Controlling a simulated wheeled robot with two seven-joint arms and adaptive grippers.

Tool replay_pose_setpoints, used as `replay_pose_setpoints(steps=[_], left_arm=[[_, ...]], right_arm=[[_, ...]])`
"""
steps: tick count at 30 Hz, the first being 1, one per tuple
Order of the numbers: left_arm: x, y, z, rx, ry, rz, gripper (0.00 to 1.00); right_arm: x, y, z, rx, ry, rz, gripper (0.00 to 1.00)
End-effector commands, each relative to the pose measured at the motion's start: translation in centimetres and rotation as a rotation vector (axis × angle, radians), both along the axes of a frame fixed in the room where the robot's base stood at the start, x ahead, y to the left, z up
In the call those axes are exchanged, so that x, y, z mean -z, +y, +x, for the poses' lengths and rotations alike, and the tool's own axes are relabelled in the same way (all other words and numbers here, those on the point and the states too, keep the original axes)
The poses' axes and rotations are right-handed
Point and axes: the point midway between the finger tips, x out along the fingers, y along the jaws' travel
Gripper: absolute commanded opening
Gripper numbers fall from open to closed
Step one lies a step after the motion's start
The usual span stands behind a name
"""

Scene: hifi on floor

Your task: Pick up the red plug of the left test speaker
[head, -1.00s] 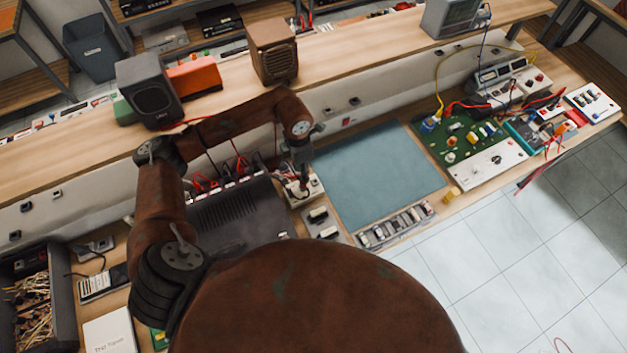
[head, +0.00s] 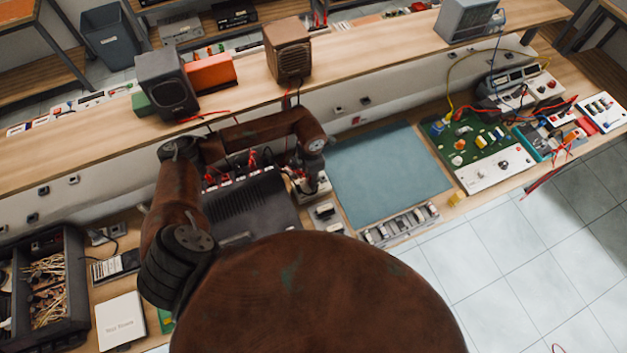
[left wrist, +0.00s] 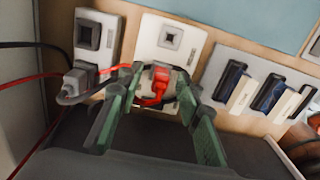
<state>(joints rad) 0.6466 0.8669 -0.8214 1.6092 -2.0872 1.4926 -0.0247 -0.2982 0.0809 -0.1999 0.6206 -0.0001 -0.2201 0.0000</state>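The left test speaker (head: 167,85) is a dark box on the raised shelf, with a red lead beside it. In the left wrist view a red plug (left wrist: 160,77) with a red lead sits between my left gripper's fingers (left wrist: 155,85), in front of a white socket plate (left wrist: 170,44). The green-padded fingers stand apart on either side of the plug; I cannot tell whether they touch it. In the head view my left gripper (head: 309,180) is low over the bench beside the black amplifier (head: 245,208), and the plug is hidden there. My right gripper is not in view.
A grey plug (left wrist: 74,82) on another socket and black and red cables lie close left of the fingers. Several switches (left wrist: 255,90) stand to the right. A blue mat (head: 388,175) is clear. A brown speaker (head: 288,52) stands on the shelf.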

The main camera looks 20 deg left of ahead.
Motion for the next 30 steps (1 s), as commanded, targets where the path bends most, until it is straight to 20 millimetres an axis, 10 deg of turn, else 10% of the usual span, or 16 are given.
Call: replay_pose_setpoints(steps=[15,30], left_arm=[[-0.06,0.04,0.01,0.000,0.000,0.000,0.00],[-0.62,0.05,0.09,0.001,-0.003,0.000,0.00]], right_arm=[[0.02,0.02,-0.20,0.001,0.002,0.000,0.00],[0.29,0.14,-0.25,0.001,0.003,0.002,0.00]])
